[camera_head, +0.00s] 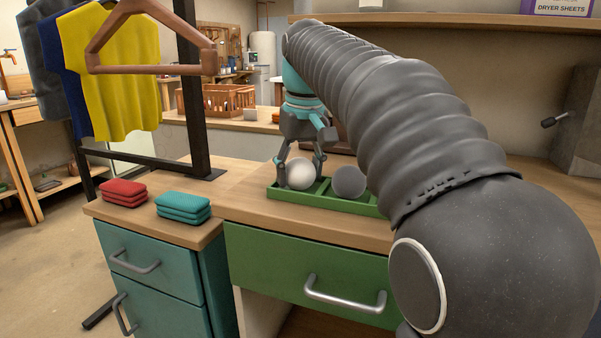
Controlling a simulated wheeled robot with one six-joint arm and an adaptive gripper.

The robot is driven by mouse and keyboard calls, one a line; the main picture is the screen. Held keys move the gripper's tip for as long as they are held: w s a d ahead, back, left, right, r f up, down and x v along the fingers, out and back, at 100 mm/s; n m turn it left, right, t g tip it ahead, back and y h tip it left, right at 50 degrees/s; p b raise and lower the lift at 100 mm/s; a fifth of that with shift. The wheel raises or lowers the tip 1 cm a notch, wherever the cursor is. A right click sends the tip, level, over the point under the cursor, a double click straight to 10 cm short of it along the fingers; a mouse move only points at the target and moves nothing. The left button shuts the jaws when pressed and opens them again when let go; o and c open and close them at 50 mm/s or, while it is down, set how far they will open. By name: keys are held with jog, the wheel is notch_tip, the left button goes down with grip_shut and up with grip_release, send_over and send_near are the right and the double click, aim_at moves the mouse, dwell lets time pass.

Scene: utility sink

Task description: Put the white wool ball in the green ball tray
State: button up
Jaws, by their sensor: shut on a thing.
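The white wool ball (300,174) is in the left part of the green ball tray (324,201) on the wooden counter. My gripper (300,179) points down with its fingers on both sides of the white ball and is shut on it. The ball appears to sit low, inside the tray's left compartment; whether it touches the tray floor I cannot tell. A dark grey ball (349,182) lies in the tray just right of it. My arm hides the tray's right end.
Red folded cloths (124,193) and teal folded cloths (183,207) lie on the counter at the left. A black rack post (195,100) with a wooden hanger (150,50) and hanging shirts stands behind them. Counter between teal cloths and tray is clear.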

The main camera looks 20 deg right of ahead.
aim_at(304, 165)
jog(key=shift+f, duration=0.15)
jog(key=o, duration=1.2)
jog(key=r, duration=0.4)
jog(key=s+r+p, duration=0.1)
jog(key=r, duration=0.3)
jog(key=r+p, duration=0.1)
jog(key=r, duration=0.3)
jog(key=shift+s+d+r, duration=0.15)
jog(key=shift+s, duration=0.25)
